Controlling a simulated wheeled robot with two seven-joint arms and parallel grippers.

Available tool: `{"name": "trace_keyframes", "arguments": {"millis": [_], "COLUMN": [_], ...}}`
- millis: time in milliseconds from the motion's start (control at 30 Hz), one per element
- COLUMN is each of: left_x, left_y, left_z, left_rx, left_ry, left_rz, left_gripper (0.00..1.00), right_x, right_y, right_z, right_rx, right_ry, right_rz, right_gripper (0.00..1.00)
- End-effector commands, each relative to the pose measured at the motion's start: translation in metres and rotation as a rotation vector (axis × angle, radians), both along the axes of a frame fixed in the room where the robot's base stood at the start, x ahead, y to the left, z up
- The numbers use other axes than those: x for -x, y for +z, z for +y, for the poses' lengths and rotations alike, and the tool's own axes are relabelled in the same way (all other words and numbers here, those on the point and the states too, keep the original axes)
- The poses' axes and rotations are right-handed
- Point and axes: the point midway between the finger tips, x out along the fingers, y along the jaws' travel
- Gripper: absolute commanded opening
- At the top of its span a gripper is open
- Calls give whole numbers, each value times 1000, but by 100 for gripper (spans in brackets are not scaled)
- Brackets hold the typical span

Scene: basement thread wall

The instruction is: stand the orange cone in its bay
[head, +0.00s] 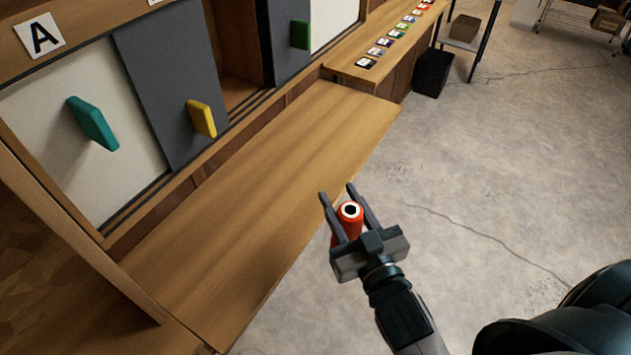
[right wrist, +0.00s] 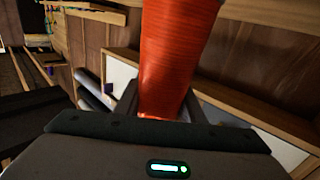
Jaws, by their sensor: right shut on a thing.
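The orange cone (head: 349,212) is between the fingers of my right gripper (head: 342,200) in the head view, seen end-on with a dark round opening ringed in white. My right gripper is shut on it and holds it over the floor, just off the wooden ledge's front edge. In the right wrist view the orange cone (right wrist: 178,55) rises between the fingers, its upper end cut off by the frame. No bay for the cone can be made out with certainty. My left gripper is not in view.
A bare wooden ledge (head: 270,165) runs below sliding panels with a teal handle (head: 93,124), a yellow handle (head: 201,118) and a green handle (head: 300,35). An "A" sign (head: 40,36) is at upper left. Several small coloured cards lie on the far counter (head: 349,68). A black bin (head: 433,73) stands beyond.

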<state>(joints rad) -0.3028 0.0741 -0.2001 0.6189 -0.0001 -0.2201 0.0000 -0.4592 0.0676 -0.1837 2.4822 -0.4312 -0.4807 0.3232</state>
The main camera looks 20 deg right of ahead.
Motion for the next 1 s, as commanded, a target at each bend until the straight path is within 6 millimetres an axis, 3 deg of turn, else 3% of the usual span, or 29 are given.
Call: {"name": "trace_keyframes", "arguments": {"millis": [233, 367, 667, 800, 1000], "left_x": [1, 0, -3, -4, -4], "left_y": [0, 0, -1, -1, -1], "left_z": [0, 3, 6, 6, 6], "left_rx": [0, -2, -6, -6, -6], "left_ry": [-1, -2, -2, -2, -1], "left_rz": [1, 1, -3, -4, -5], "left_gripper": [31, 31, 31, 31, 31], "right_x": [-2, -14, -80, -117, -154], "right_y": [1, 1, 15, 32, 60], "right_z": [-1, -4, -36, -61, -92], "right_rx": [0, 1, 3, 5, 5], "right_ry": [4, 21, 97, 122, 136], "right_rz": [-2, -6, -11, -8, -2], "right_gripper": [0, 0, 0, 0, 0]}}
